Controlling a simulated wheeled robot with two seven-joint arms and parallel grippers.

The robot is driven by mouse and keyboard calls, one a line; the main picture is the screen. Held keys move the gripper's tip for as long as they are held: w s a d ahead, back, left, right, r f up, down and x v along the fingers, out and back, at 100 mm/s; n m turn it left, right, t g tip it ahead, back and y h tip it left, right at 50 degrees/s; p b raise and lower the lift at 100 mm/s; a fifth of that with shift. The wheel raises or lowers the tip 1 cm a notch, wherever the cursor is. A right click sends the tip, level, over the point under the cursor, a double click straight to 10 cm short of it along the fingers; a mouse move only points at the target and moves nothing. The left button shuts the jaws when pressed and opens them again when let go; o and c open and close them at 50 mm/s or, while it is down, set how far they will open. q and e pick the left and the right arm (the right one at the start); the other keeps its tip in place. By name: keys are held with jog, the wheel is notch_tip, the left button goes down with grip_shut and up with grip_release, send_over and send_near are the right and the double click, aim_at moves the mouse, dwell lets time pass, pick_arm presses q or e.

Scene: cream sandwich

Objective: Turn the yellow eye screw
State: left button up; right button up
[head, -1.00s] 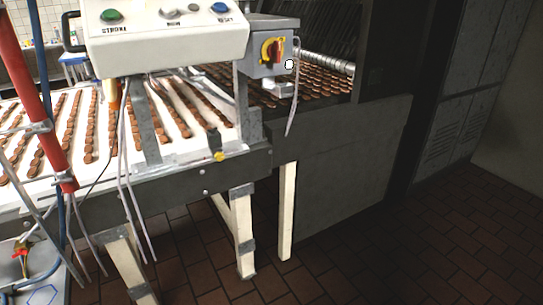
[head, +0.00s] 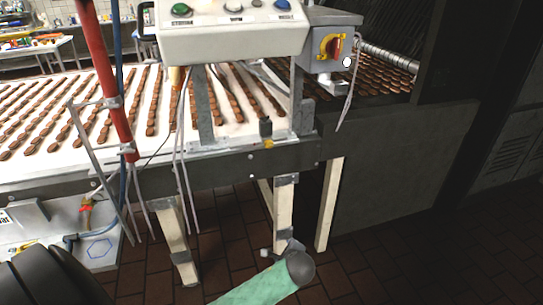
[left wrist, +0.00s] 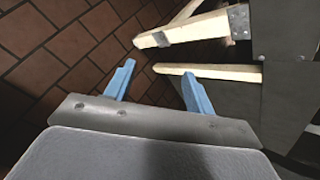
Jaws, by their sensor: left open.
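A small yellow piece (head: 268,144), which looks like the yellow eye screw, sits on the conveyor's dark side rail below a short black post. It is too small in the head view to tell its turn angle. My left gripper (left wrist: 158,70) shows in the left wrist view with two blue fingers apart and nothing between them. Cream table legs (left wrist: 195,30) and the reddish tiled floor lie beyond its fingers. The eye screw does not show in the left wrist view. My right gripper is not in view.
A white control box (head: 232,38) with buttons and a grey switch box (head: 328,45) with a red-yellow knob stand above the rail. A red pole (head: 106,80) and hanging cables are at left. Conveyor legs (head: 285,215) stand below the rail. Tiled floor at right is clear.

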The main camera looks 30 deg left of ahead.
pick_arm(q)
jog(key=w+a+r+m+t+y+p, duration=0.1)
jog(key=w+a+r+m+t+y, duration=0.15)
jog(key=w+a+r+m, duration=0.55)
jog(key=m+t+y+p, duration=0.1)
jog(key=m+t+y, duration=0.15)
jog(key=y, duration=0.25)
send_near(270, 145)
jog(key=x, duration=0.2)
jog(key=shift+m, duration=0.45)
jog(key=p+x, duration=0.2)
jog(key=x, duration=0.3)
jog(key=shift+w+a+r, duration=0.1)
jog(key=shift+w+a, duration=0.1)
jog(key=shift+a, duration=0.15)
jog(key=shift+x, duration=0.85)
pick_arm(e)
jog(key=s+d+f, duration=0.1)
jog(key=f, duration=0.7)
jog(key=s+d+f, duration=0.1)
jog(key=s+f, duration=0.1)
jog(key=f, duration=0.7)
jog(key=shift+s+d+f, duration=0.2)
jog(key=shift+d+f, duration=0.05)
pick_arm(q)
jog(key=c, duration=1)
